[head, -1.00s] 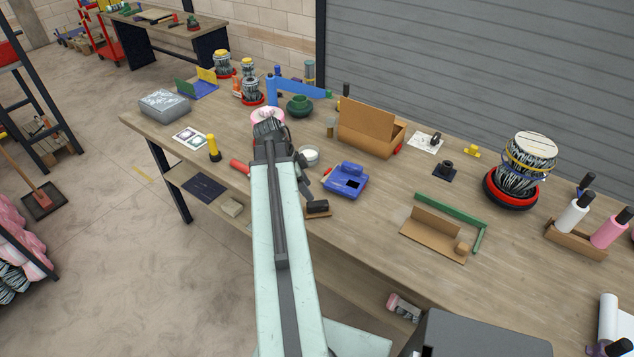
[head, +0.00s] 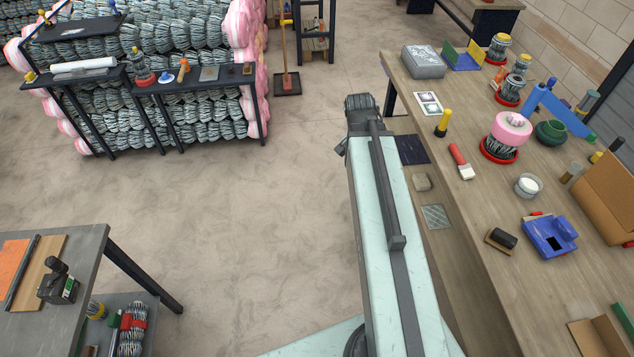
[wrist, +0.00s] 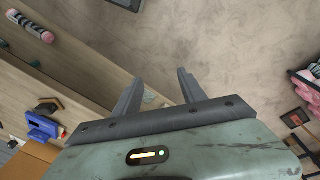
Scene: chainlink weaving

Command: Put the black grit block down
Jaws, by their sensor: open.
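A small black block (head: 504,238) rests on a brown base on the workbench, left of a blue fixture (head: 550,236). It looks like the black grit block, but its surface grain is too small to tell. My gripper (head: 362,106) is at the far end of my raised arm, left of the workbench's edge, apart from the block. In the wrist view my gripper (wrist: 160,76) has its two fingers spread, with nothing between them. The floor and a lower shelf show beyond them. A dark block (wrist: 47,106) beside the blue fixture shows at the left there.
The workbench (head: 455,192) holds a red-handled brush (head: 461,162), a yellow-handled tool (head: 443,123) and a pink roll (head: 511,130). A grey table (head: 77,313) stands at lower left. A rack of wire rolls (head: 180,100) stands behind. Open floor lies between.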

